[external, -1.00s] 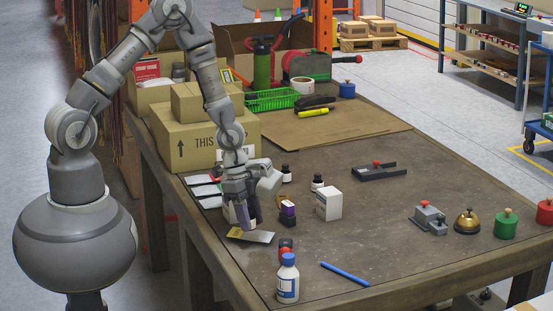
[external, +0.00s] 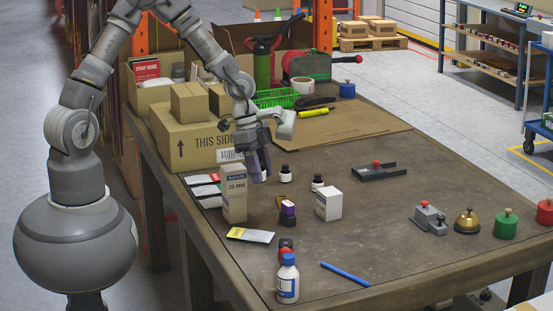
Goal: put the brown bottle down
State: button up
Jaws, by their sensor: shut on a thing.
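My gripper (external: 258,174) is shut, with its purple-grey fingers pointing down behind the tall carton marked 20 MM. A small pale bit (external: 259,180) shows at the fingertips. It looks like part of the brown bottle, which the fingers mostly hide. I cannot tell whether it touches the table. Two small dark bottles with black caps and white labels stand to the right, one close by (external: 286,174) and one farther right (external: 317,183).
The tall carton (external: 234,194) stands just left and in front of my gripper. A white box (external: 329,204), a purple-and-black stack (external: 288,212), flat packets (external: 205,190) and a white bottle (external: 288,279) are around. Cardboard boxes (external: 190,140) stand behind.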

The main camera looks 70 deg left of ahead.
jog(key=w+a+n+y+b, duration=0.15)
jog(key=w+a+n, duration=0.45)
jog(key=w+a, duration=1)
jog(key=shift+t, duration=0.5)
jog(key=f+b, duration=0.1)
jog(key=f, duration=0.4)
jog(key=s+a+f+b, duration=0.1)
jog(key=f, duration=0.4)
jog(key=s+f+b, duration=0.1)
jog(key=f, duration=0.4)
jog(key=shift+a, duration=0.15)
jog(key=shift+f, duration=0.1)
jog(key=shift+f, duration=0.15)
jog(key=o, duration=1)
jog(key=shift+o, duration=0.2)
